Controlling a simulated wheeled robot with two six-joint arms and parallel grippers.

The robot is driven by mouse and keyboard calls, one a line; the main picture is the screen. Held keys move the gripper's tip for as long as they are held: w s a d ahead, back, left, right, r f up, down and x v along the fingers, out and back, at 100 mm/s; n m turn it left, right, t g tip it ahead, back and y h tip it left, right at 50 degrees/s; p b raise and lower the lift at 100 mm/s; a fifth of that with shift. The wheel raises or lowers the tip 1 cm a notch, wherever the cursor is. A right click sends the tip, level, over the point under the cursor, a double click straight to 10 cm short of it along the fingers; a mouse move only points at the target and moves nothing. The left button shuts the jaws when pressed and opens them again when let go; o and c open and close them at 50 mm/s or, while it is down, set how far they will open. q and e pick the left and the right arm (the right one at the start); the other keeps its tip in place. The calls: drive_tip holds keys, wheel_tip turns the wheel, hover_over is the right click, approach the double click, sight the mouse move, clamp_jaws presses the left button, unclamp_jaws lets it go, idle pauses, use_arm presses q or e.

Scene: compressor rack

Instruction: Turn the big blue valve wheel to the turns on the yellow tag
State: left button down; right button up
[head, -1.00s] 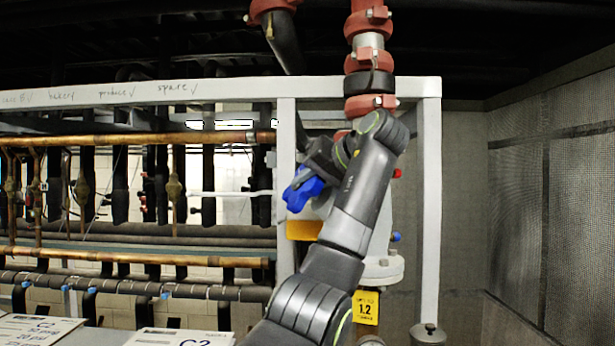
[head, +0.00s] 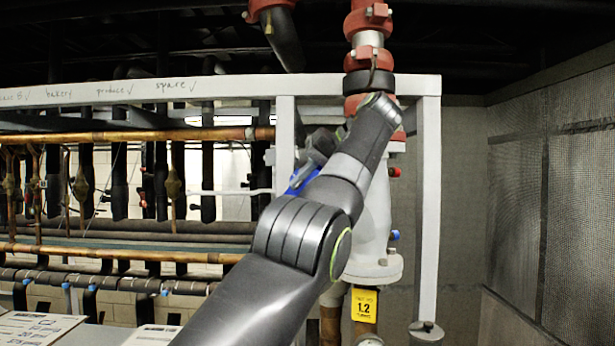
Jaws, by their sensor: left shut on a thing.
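The blue valve wheel (head: 303,178) shows as a small blue patch behind my left arm, in front of the white valve body; most of it is hidden. My left gripper (head: 308,162) is at the wheel, shut on it, its fingertips mostly covered by my own arm. The yellow tag (head: 364,305) hangs below the white valve body (head: 377,240) and reads 1.2, with smaller print too fine to read. My right gripper is not in view.
A white frame post (head: 429,210) stands right of the valve, and another post (head: 286,135) stands left of it. Copper pipes (head: 130,136) run along the left. Papers (head: 35,328) lie at bottom left. A mesh wall (head: 550,180) closes the right side.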

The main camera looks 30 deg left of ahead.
use_arm(q)
drive_tip(key=shift+r, duration=0.1)
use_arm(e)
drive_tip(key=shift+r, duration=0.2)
use_arm(q)
drive_tip(key=c, duration=1.3)
unclamp_jaws()
